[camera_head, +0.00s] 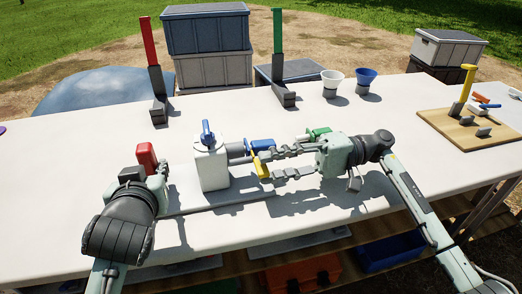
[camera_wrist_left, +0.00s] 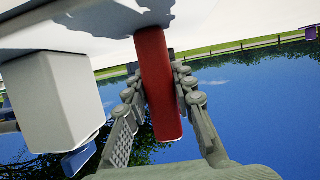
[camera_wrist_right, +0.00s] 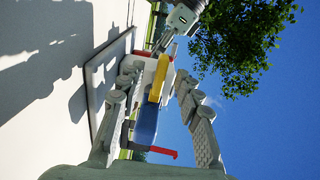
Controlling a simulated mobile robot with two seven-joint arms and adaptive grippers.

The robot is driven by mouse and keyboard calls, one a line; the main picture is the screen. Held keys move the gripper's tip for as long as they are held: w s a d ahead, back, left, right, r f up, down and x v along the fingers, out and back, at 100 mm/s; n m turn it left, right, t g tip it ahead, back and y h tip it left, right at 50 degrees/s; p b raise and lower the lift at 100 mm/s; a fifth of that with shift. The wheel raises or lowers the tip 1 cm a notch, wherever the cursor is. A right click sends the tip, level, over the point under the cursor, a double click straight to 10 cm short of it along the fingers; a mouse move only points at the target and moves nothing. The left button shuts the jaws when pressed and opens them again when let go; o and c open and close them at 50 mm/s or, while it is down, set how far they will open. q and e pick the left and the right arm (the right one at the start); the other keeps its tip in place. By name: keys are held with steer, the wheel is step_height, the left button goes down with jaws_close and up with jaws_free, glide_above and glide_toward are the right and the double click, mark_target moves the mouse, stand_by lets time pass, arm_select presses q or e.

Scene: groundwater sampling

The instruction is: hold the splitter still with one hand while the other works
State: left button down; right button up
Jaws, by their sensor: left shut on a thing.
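The splitter appears to be the white block (camera_head: 211,168) with a blue lever (camera_head: 207,132) on top and a grey fitting on its right side. Blue (camera_head: 262,145), yellow (camera_head: 261,167) and green (camera_head: 318,133) handles show to its right. My left gripper (camera_head: 148,166) is shut on a red handle (camera_head: 146,155) left of the block. In the left wrist view the red handle (camera_wrist_left: 160,85) stands between the fingers. My right gripper (camera_head: 268,162) is open, its fingertips to either side of the yellow handle, which the right wrist view also shows (camera_wrist_right: 159,77). Contact there is unclear.
A red-handled stand (camera_head: 155,75) and a green-handled stand (camera_head: 279,62) stand at the back. White (camera_head: 331,82) and blue (camera_head: 365,80) cups are beside them. A wooden board (camera_head: 465,132) with a yellow handle lies right. The front left of the white table (camera_head: 60,190) is clear.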

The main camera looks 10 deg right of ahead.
steer(key=d, duration=1.1)
steer(key=shift+w+d, duration=0.1)
steer(key=shift+d, duration=0.15)
arm_select(q)
steer(key=c, duration=1.2)
jaws_free()
steer(key=shift+r, duration=0.1)
